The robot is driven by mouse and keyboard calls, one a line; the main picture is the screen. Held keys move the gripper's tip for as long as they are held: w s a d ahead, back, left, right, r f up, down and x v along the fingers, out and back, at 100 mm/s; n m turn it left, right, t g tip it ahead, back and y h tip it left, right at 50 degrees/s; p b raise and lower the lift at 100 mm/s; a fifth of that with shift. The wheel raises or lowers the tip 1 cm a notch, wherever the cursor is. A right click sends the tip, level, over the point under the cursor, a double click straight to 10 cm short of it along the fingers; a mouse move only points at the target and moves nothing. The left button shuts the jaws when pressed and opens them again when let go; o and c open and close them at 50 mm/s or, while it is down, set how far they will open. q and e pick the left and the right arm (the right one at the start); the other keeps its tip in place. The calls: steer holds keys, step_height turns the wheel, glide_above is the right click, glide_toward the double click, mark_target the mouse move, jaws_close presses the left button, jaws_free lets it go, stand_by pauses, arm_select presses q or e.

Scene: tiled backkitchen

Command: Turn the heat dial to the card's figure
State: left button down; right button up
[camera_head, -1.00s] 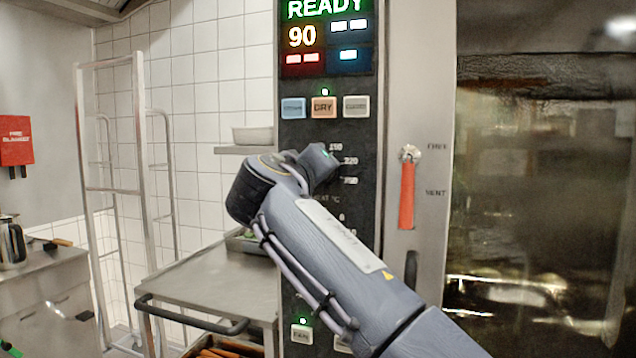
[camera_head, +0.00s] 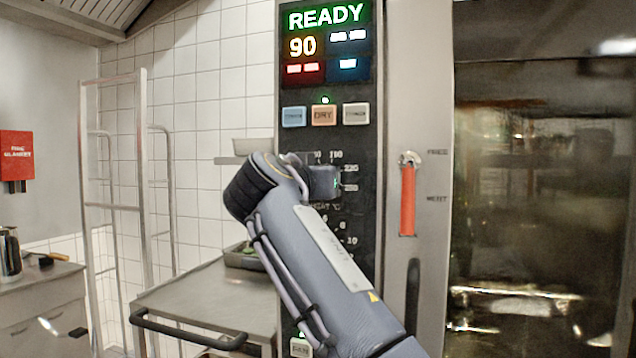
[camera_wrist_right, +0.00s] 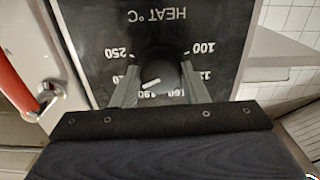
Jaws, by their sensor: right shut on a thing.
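The heat dial (camera_wrist_right: 163,72) is a dark round knob on the oven's black panel, seen upside down in the right wrist view. Printed figures such as 250, 100, 160 and 190 ring it. Its white pointer mark (camera_wrist_right: 152,83) lies on the side of the 190 figure; the exact setting is hard to read. My right gripper (camera_wrist_right: 160,76) is shut on the dial, one finger on each side. In the head view my right arm covers the dial. The card is not seen in either view. My left gripper is not in view.
The oven display (camera_head: 325,42) reads READY and 90. Mode buttons (camera_head: 324,115) sit below it. A red vent lever (camera_head: 407,200) is right of the panel, also in the wrist view (camera_wrist_right: 18,85). A steel trolley (camera_head: 195,300) and rack (camera_head: 143,200) stand left.

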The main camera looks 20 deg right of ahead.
steer(key=shift+d+r+m, duration=0.15)
steer(key=shift+r+m, duration=0.1)
steer(key=shift+m, duration=0.05)
steer(key=o, duration=1)
steer(key=shift+w+f, duration=0.1)
steer(key=shift+f, duration=0.05)
steer(key=shift+c, duration=0.2)
steer(key=b+v, duration=0.2)
steer(key=v, duration=0.6)
